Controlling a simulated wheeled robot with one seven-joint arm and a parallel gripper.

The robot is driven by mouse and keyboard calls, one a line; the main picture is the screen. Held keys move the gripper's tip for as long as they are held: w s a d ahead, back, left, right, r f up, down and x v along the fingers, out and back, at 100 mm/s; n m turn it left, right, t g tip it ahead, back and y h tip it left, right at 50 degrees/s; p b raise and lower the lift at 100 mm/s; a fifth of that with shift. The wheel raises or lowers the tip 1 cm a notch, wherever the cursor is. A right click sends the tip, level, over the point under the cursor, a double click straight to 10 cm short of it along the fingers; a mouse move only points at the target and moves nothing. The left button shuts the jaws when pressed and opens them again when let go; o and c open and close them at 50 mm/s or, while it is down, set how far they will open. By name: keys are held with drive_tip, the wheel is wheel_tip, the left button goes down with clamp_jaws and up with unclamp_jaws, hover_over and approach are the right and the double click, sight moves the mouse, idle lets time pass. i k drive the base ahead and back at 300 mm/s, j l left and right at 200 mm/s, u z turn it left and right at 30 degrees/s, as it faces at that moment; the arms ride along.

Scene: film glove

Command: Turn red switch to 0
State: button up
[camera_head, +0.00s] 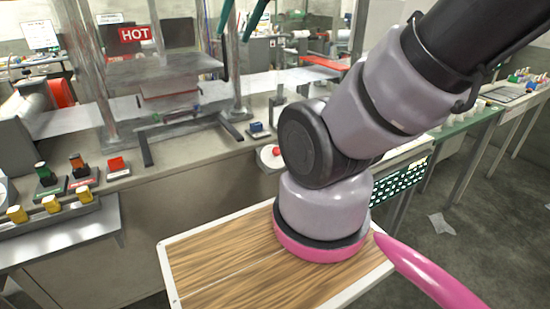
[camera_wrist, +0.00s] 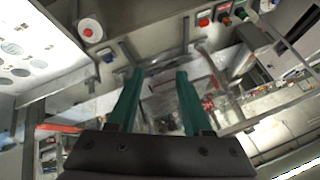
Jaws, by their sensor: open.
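A red switch (camera_head: 116,164) sits on the grey machine ledge at the left of the head view, at the right end of a row with an orange-and-black switch (camera_head: 78,165) and a green-and-black one (camera_head: 45,174). Its setting is too small to read. The wrist view shows the red switch (camera_wrist: 204,20) near the top, beyond my fingertips and to their right. My gripper (camera_wrist: 158,72) has two teal fingers standing apart with nothing between them. In the head view, its fingers (camera_head: 234,58) hang at the top, above and right of the switches, clear of them.
A round red button (camera_head: 272,153) on a pale base lies right of the switches. A metal frame with a HOT sign (camera_head: 136,34) stands behind them. Yellow knobs (camera_head: 52,204) line the ledge in front. A wooden-topped surface (camera_head: 215,265) is at the bottom.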

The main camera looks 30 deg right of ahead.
sight(276, 152)
drive_tip(key=l, duration=1.45)
drive_tip(key=k, duration=0.05)
